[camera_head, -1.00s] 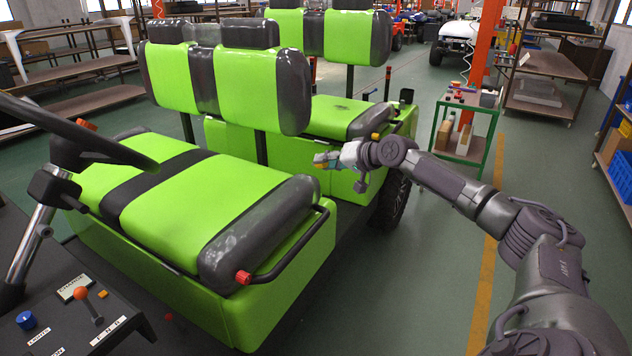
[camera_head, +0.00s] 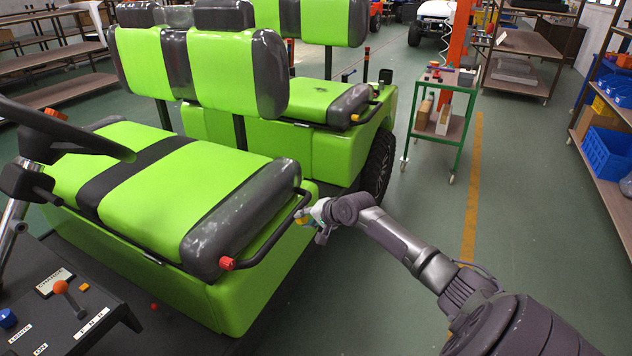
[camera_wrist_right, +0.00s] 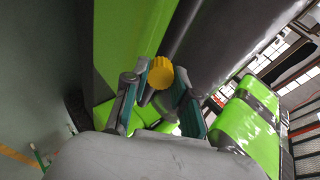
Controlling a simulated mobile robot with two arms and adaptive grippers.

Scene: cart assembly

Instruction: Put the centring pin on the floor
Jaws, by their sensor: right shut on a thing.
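My right gripper (camera_head: 313,214) is beside the right end of the front seat, close to its dark side rail (camera_head: 285,232). It is shut on a yellow piece, which I take to be the centring pin (camera_head: 301,217). In the right wrist view, the ribbed yellow head of the pin (camera_wrist_right: 160,73) sits between the fingertips of the gripper (camera_wrist_right: 160,88). The rest of the pin is hidden. My left gripper is not in view.
The green cart seat (camera_head: 190,190) fills the left. A rear wheel (camera_head: 378,165) and a green-framed trolley (camera_head: 437,125) stand beyond my right arm. Shelves with blue bins (camera_head: 610,152) are at the right. Open floor with a yellow line (camera_head: 474,190) lies between.

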